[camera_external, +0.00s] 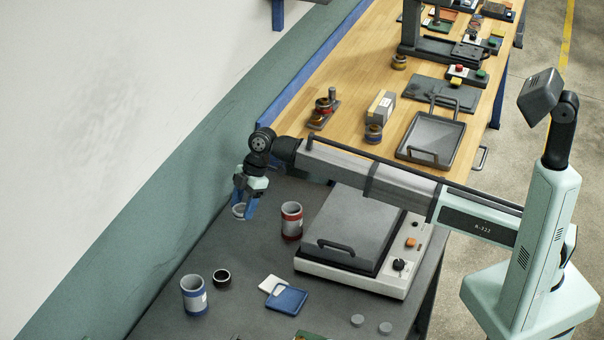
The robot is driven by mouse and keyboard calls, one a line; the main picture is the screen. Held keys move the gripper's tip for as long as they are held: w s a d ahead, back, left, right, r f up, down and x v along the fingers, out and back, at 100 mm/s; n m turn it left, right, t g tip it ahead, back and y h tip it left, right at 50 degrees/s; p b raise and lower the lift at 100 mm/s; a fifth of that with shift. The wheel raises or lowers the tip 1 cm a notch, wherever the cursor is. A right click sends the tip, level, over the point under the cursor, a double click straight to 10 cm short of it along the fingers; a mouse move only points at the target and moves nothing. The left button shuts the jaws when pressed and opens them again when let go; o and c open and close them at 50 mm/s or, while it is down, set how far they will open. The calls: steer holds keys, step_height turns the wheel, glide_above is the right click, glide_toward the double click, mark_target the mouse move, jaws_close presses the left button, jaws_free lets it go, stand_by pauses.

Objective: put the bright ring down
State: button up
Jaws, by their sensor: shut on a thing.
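The bright ring (239,212) is a small light-grey ring at the left side of the dark grey bench. My gripper (245,208) has blue fingers pointing down and is shut on it. The fingers hide part of the ring. I cannot tell whether the ring touches the bench top or hangs just above it. A second ring, dark and almost black (221,279), lies on the bench nearer the camera.
A grey can with red bands (291,221) stands just right of my gripper. A blue-banded can (194,296), a white pad (272,284) and a blue tray (287,299) are nearer the camera. Bare bench (240,245) lies between.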

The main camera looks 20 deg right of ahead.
mark_target(242, 240)
steer(key=shift+f, duration=4.7)
steer(key=shift+f, duration=0.1)
steer(key=o, duration=1.1)
steer(key=v, duration=1.2)
